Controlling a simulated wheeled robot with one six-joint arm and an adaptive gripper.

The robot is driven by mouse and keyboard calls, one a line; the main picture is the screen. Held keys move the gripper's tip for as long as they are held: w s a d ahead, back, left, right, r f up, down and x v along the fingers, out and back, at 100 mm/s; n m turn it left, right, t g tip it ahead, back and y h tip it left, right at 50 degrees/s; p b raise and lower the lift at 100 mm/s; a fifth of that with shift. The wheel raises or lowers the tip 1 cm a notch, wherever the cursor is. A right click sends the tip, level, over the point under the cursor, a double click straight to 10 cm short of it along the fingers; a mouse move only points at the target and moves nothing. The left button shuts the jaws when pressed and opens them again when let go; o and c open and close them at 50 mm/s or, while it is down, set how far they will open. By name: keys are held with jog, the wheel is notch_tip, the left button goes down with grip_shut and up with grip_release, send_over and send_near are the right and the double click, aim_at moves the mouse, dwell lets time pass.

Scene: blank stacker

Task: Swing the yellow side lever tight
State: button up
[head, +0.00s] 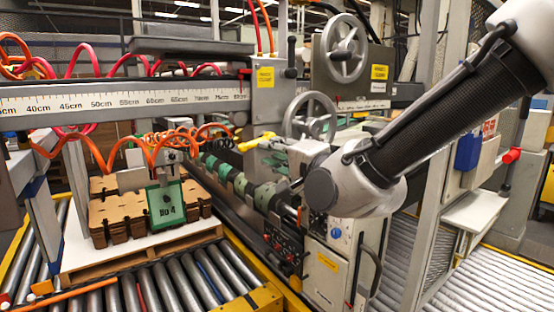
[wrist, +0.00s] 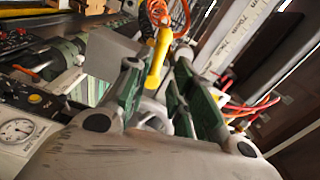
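The yellow side lever (head: 256,142) sticks out near the ruler beam in the head view, left of my wrist. In the wrist view the yellow lever (wrist: 158,62) is a straight bar with a rounded near end. Whether the lever lies fully at fingertip depth is hard to tell. In the head view my fingers are mostly hidden by the wrist and machine parts.
Two grey handwheels (head: 344,48) (head: 310,116) stand close above my wrist. A ruler beam (head: 130,98) with coiled orange and red hoses crosses the left. A control box (head: 335,258) stands below my wrist. A pallet (head: 140,250) with brown stacked blanks sits on rollers at left.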

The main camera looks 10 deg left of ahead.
aim_at(255, 146)
jog(key=shift+x, duration=3.9)
jog(key=shift+w+f+n, duration=0.15)
jog(key=shift+n, duration=0.15)
jog(key=f+n, duration=0.1)
jog(key=n, duration=0.3)
jog(key=w+d+f+n, duration=0.1)
jog(key=n, duration=0.2)
jog(key=w+d+f+n, duration=0.1)
jog(key=n, duration=0.3)
jog(key=shift+w+d+f+n, duration=0.1)
jog(key=shift+w+f+n, duration=0.2)
jog(key=shift+f, duration=0.1)
jog(key=n, duration=0.2)
jog(key=w+d+n, duration=0.1)
jog(key=n, duration=0.1)
jog(key=shift+w+d+f, duration=0.1)
jog(key=shift+w+d, duration=0.05)
jog(key=shift+w, duration=0.05)
jog(key=v, duration=0.9)
